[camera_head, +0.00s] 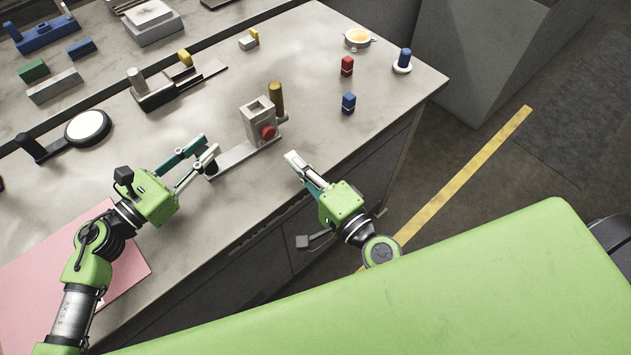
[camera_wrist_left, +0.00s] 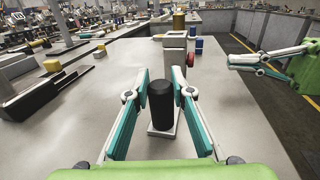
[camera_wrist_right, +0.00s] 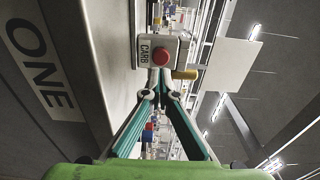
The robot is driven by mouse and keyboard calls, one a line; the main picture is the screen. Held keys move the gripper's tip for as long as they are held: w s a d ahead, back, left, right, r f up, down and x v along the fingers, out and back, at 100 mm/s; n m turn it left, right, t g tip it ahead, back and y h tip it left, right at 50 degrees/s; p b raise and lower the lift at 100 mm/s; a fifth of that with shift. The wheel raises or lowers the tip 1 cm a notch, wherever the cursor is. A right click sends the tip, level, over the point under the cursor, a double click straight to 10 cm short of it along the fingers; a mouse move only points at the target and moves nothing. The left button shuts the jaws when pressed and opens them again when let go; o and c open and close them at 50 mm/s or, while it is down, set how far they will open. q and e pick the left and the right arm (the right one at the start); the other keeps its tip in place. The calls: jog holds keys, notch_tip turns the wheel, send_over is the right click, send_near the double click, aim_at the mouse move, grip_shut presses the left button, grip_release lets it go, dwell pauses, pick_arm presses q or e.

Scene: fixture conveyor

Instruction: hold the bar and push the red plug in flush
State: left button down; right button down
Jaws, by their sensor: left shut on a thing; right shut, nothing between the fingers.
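A grey block (camera_head: 257,119) stands on the table at the far end of a flat grey bar (camera_head: 238,158). A red plug (camera_head: 268,132) sticks out of its side; the plug also shows in the right wrist view (camera_wrist_right: 160,55). A black upright handle (camera_wrist_left: 160,108) rises from the bar's near end. My left gripper (camera_head: 208,146) is shut on this handle, one finger on each side. My right gripper (camera_head: 291,156) is shut and empty. Its tips are in front of the plug, apart from it in the head view. How deep the plug sits is hard to tell.
A brass cylinder (camera_head: 276,92) stands close behind the block. Red (camera_head: 347,66) and blue (camera_head: 348,103) pieces stand to the right. A black-armed round disc (camera_head: 88,126) lies left, near a pink mat (camera_head: 122,268). Table is clear between the mat and bar.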

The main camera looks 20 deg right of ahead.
pick_arm(q)
jog(key=shift+f, duration=0.1)
jog(key=c, duration=1.7)
grip_release()
jog(key=shift+w, duration=0.1)
pick_arm(e)
jog(key=v, duration=0.6)
jog(key=shift+s, duration=0.25)
jog(key=shift+d, duration=0.1)
pick_arm(q)
jog(key=v, duration=1.2)
pick_arm(e)
jog(key=shift+r, duration=0.1)
